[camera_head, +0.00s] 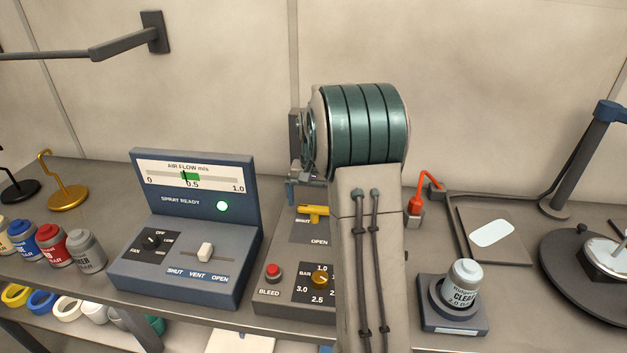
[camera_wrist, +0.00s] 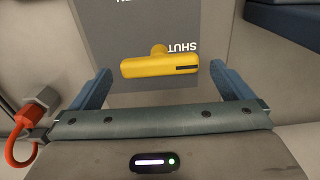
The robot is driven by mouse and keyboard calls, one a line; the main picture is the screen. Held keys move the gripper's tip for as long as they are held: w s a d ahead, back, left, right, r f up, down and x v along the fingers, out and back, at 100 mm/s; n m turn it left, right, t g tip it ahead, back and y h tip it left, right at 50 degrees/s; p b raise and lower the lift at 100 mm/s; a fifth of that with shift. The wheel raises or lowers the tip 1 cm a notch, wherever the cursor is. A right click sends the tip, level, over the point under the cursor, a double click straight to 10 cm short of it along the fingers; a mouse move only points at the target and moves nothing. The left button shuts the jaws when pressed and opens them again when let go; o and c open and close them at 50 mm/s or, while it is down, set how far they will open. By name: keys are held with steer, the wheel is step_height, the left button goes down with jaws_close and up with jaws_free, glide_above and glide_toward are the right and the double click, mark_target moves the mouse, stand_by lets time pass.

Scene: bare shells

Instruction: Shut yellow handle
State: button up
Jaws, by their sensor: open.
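The yellow handle (camera_head: 314,210) sits on a grey panel with the words SHUT and OPEN, just left of my arm in the head view. In the wrist view the yellow handle (camera_wrist: 160,66) lies crosswise between the two blue fingers of my gripper (camera_wrist: 161,85), close to the SHUT label, which appears upside down. The fingers are spread wide, with a gap between each finger and the handle's ends. My gripper is open and holds nothing.
A red BLEED button (camera_head: 273,271) and a brass pressure knob (camera_head: 319,280) sit in front of the handle. A blue air flow box (camera_head: 183,260) stands to the left. A red hook-shaped part (camera_head: 424,185) and a jar on a stand (camera_head: 462,288) are to the right.

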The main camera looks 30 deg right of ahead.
mark_target(314, 207)
step_height(314, 207, up, 13)
steer(key=shift+f+b, duration=0.15)
steer(key=shift+b, duration=0.15)
steer(key=shift+a, duration=0.1)
